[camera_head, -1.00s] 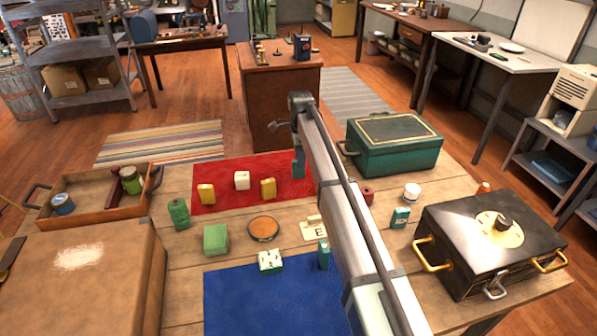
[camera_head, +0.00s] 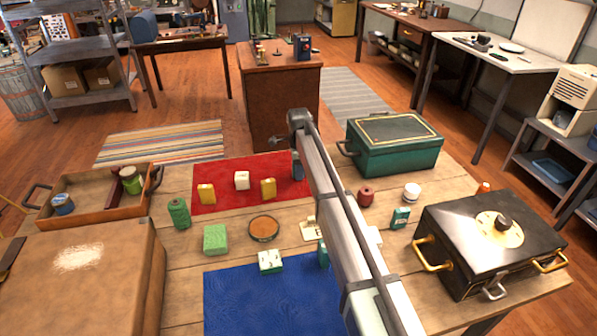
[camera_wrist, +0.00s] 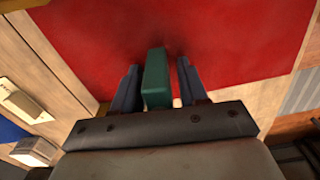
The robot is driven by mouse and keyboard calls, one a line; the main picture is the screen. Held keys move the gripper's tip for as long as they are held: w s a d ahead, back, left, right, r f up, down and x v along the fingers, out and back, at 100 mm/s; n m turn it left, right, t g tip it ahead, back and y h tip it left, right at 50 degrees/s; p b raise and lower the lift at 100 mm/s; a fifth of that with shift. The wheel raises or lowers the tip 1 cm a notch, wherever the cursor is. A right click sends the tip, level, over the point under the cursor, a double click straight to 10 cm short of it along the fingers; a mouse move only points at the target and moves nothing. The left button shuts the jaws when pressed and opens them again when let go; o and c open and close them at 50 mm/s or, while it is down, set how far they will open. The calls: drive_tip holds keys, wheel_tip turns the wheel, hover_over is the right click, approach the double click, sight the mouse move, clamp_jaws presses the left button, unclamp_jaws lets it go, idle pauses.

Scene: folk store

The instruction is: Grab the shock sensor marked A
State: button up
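A teal block (camera_wrist: 156,82) stands between the two dark blue fingers of my gripper (camera_wrist: 158,72) at the red mat (camera_wrist: 230,40). A narrow gap shows on each side of it, so the gripper is open around it. No letter is readable on its visible faces. In the head view my arm hides most of the gripper and the block; a bluish piece of a finger (camera_head: 297,165) shows beside the arm. Other small teal boxes stand at the right (camera_head: 400,218) and beside the blue mat's top (camera_head: 323,254), partly behind my arm. I cannot make out a mark A anywhere.
A green case (camera_head: 395,150) and a black case (camera_head: 485,255) are at the right. A white and green box (camera_head: 270,262) stands on the blue mat (camera_head: 265,305).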

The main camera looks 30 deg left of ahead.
drive_tip(key=c, duration=0.8)
clamp_jaws()
drive_tip(key=shift+r, duration=0.15)
